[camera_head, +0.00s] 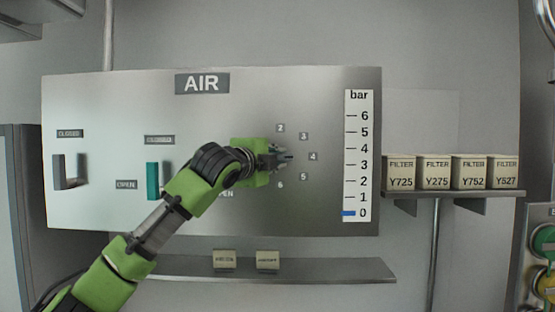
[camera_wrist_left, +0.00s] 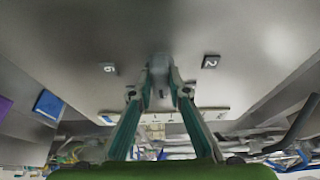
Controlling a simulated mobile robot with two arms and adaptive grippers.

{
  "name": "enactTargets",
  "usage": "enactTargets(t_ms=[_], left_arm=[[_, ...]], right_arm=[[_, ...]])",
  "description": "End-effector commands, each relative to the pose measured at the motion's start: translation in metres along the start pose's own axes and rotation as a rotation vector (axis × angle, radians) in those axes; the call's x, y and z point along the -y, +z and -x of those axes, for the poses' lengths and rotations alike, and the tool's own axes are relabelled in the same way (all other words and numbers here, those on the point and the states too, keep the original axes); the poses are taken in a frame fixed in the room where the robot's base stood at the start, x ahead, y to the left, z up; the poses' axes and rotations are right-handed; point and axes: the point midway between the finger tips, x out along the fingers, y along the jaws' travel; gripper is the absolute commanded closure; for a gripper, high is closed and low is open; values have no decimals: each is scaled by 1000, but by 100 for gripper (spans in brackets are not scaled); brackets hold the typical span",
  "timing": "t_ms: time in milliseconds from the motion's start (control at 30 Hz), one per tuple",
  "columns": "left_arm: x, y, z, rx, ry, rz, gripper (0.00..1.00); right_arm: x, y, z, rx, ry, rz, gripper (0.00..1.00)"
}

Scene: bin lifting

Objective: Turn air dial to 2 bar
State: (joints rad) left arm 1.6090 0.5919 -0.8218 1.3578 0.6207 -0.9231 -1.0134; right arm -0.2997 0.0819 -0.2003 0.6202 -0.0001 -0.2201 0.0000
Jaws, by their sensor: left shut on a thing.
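The air panel (camera_head: 110,105) carries a dial ringed by number labels from 2 to 6. The dial is mostly hidden behind my left gripper (camera_head: 282,157) in the head view. In the left wrist view the grey dial knob (camera_wrist_left: 159,64) sits between the fingertips of my left gripper (camera_wrist_left: 160,88), which is shut on it. The label 2 (camera_wrist_left: 210,62) is right of the knob there and the label 6 (camera_wrist_left: 108,68) left of it. I cannot tell where the dial points. On the bar scale (camera_head: 365,115) the blue marker (camera_head: 348,213) stands at 0. My right gripper is not in view.
A grey handle (camera_head: 69,172) and a green handle (camera_head: 152,181) stick out left of the dial. A low shelf (camera_head: 330,269) runs below the panel. Several filter boxes (camera_head: 400,172) stand on a shelf at the right. The panel above my arm is clear.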

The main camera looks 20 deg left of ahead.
Motion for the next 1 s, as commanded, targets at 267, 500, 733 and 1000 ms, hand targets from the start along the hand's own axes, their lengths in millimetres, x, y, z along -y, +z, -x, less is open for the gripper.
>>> enactTargets(t_ms=[267,500,733,1000], left_arm=[[-6,-1,0,-1,-49,121,100],[-10,-2,-1,-3,-128,316,100],[-11,-3,-1,-3,-212,519,100],[-12,-4,-2,-3,-308,757,100]], right_arm=[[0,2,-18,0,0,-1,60],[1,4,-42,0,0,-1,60],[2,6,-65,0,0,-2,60],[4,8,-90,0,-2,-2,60]])
